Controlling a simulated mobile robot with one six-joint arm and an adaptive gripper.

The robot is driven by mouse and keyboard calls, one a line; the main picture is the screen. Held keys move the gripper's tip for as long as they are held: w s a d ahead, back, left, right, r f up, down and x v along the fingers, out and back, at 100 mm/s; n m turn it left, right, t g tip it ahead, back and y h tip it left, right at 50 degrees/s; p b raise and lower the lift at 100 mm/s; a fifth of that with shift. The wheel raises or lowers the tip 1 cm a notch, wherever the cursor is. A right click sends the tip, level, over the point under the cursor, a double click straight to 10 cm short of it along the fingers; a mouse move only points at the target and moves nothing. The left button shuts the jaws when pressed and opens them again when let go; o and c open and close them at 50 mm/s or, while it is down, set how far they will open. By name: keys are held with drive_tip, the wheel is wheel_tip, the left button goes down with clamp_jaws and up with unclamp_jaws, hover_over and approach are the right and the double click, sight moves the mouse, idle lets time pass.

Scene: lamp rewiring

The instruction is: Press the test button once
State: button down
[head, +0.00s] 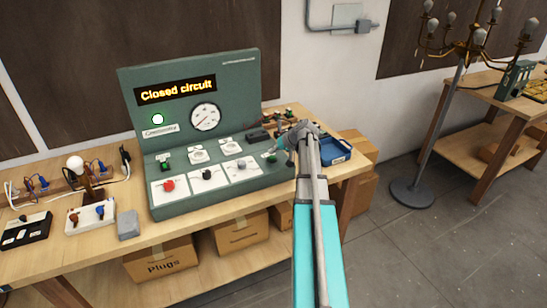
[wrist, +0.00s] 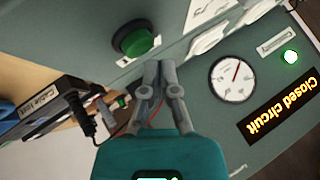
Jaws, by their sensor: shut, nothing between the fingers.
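A green console (head: 188,92) stands on the workbench, with a display (head: 176,91) reading "Closed circuit" in yellow. A round green button (wrist: 135,41) in a black collar shows near my fingertips in the wrist view. I cannot read a label on it. In the head view, a small green button (head: 271,157) shows at the console's right end, partly beside my gripper. My gripper (wrist: 162,64) is shut and empty, with its tips just beside the green button in the picture. I cannot tell whether they touch the console. In the head view, my gripper (head: 284,144) is over the console's right side.
A green lamp (head: 158,119) is lit beside a gauge (head: 205,117). A red knob (head: 168,185) sits lower left on the console. A blue tray (head: 334,151) lies right of my arm. A black box with plugs (wrist: 55,105) is close in the wrist view.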

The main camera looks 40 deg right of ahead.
sight(273, 157)
drive_tip(key=shift+f+b, duration=0.8)
drive_tip(key=shift+f, duration=0.05)
idle(0.9)
drive_tip(key=shift+r, duration=0.2)
drive_tip(key=shift+r+p, duration=0.7)
drive_tip(key=shift+p, duration=0.2)
drive_tip(key=shift+r+p, duration=2.5)
